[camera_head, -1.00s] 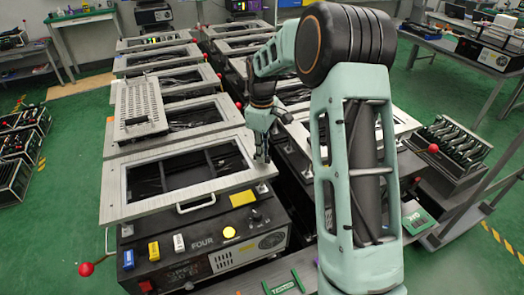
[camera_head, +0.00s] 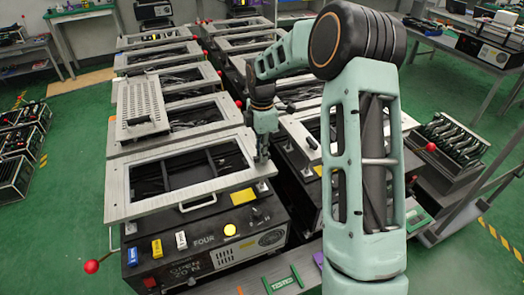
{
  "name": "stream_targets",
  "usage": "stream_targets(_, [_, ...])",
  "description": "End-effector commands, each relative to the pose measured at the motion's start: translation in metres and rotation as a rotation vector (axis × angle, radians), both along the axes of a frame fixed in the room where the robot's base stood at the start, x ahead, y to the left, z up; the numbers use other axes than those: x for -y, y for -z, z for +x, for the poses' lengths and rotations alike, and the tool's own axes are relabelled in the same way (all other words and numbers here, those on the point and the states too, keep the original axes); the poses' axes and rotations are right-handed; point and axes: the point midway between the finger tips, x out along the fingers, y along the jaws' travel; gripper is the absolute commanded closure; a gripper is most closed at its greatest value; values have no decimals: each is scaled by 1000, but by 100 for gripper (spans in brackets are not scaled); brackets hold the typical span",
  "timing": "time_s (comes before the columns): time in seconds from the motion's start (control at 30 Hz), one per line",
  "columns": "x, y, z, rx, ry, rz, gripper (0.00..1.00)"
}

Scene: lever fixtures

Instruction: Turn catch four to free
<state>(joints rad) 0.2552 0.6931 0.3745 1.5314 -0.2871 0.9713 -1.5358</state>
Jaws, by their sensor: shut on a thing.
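The black unit labelled FOUR (camera_head: 204,240) stands in the front left, with a pale metal frame (camera_head: 125,192) on top. My gripper (camera_head: 262,158) points down at the right side of this frame and is shut on a small part there, apparently catch four. The catch itself is mostly hidden by my fingers, and which way it is turned cannot be told. A small metal corner piece (camera_head: 262,187) shows just in front of the fingertips.
A red ball-ended lever (camera_head: 92,266) sticks out at the unit's left front. Similar framed units fill the rows behind and to the right. A perforated plate (camera_head: 142,105) lies on the frame behind. Another red knob (camera_head: 430,147) is right of my arm.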

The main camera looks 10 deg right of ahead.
Motion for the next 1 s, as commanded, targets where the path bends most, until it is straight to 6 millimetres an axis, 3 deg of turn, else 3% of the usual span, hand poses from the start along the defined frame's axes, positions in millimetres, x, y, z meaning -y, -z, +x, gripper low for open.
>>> stream_targets(0.6, [-1, -1, 1, 2, -46, 0, 100])
stream_targets(0.63, [-1, -1, 0, 2, -46, 0, 89])
stream_targets(0.77, [-1, 0, 0, 1, -45, 0, 75])
stream_targets(1.0, [0, 0, 0, 0, -44, 0, 72])
